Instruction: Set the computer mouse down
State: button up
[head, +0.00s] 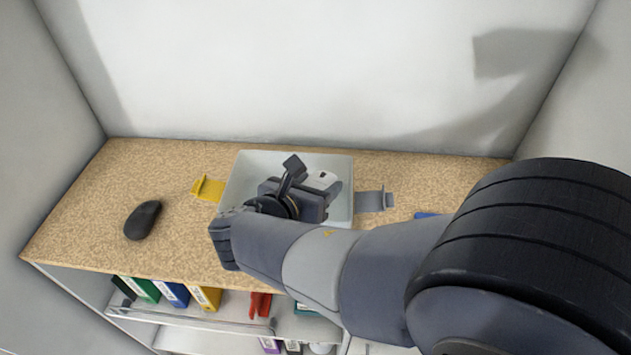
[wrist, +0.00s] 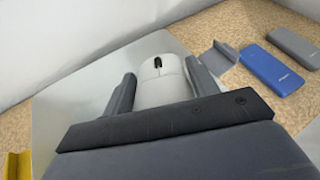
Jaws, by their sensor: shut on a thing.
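A white computer mouse (wrist: 160,84) with a dark scroll wheel sits between the two fingers of my gripper (wrist: 162,90) in the wrist view. My gripper is shut on it. In the head view the white mouse (head: 323,181) shows beyond my gripper (head: 310,190), over a light grey bin (head: 338,160). The bin wall (wrist: 75,100) also shows in the wrist view. I cannot tell whether the mouse touches the bin floor. A second, black computer mouse (head: 143,220) lies on the shelf top to the left of the bin.
A yellow bracket (head: 208,188) stands left of the bin and a grey bracket (head: 376,200) right of it. A blue box (wrist: 272,68) and a grey box (wrist: 293,46) lie at right. Binders (head: 172,294) stand below. The shelf top (head: 85,210) is clear around the black mouse.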

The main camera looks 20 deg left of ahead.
jog(key=o, duration=1)
jog(key=shift+f, duration=0.1)
jog(key=shift+r, duration=0.35)
jog(key=v, duration=1.2)
jog(key=shift+r, duration=0.25)
jog(key=shift+w+f, duration=0.1)
